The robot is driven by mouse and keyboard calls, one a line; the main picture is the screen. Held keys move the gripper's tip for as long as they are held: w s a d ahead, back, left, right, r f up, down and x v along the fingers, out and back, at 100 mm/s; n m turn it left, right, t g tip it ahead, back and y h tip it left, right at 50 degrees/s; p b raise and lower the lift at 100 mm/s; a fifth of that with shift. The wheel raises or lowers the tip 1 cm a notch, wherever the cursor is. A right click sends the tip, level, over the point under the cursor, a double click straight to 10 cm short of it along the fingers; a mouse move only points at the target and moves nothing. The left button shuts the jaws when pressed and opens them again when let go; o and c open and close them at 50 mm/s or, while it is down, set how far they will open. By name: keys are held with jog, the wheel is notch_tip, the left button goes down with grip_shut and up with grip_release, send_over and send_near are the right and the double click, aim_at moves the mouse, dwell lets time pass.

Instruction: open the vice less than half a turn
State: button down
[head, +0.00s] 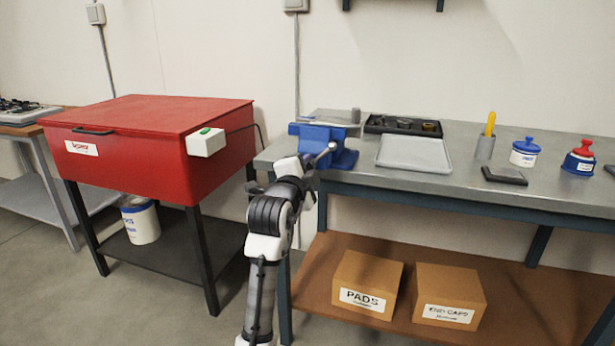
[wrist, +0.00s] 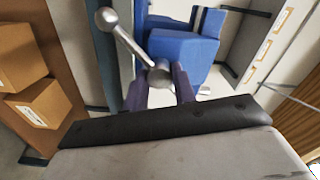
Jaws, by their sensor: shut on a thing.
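The blue vice (head: 345,158) is mounted at the left front corner of the steel bench. It also shows in the wrist view (wrist: 185,45). Its grey metal handle (wrist: 128,42) has a round ball at the upper left end and slants down to the round screw end. A bit of the handle also shows in the head view (head: 325,152). My gripper (wrist: 160,82) has one finger on each side of the handle near the screw end and is shut on it. The far end of the handle is hidden behind my gripper. In the head view my arm covers the fingertips.
On the bench (head: 460,180) are a grey tray (head: 413,153), a dark parts tray (head: 403,125), a holder with a yellow-handled tool (head: 485,145) and two bottles. A red parts washer (head: 150,135) stands left of my arm. Cardboard boxes (head: 368,282) sit on the lower shelf.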

jog(key=shift+w+r+m+b, duration=0.1)
jog(key=shift+m+b, duration=0.5)
jog(key=shift+m, duration=0.6)
jog(key=shift+r, duration=0.1)
jog(key=c, duration=1.5)
grip_release()
jog(key=shift+c, duration=0.2)
jog(key=o, duration=0.4)
jog(key=shift+w, duration=0.1)
jog(key=shift+f, duration=0.2)
jog(key=v, duration=1.4)
jog(key=shift+b, duration=0.45)
jog(key=shift+r, duration=0.15)
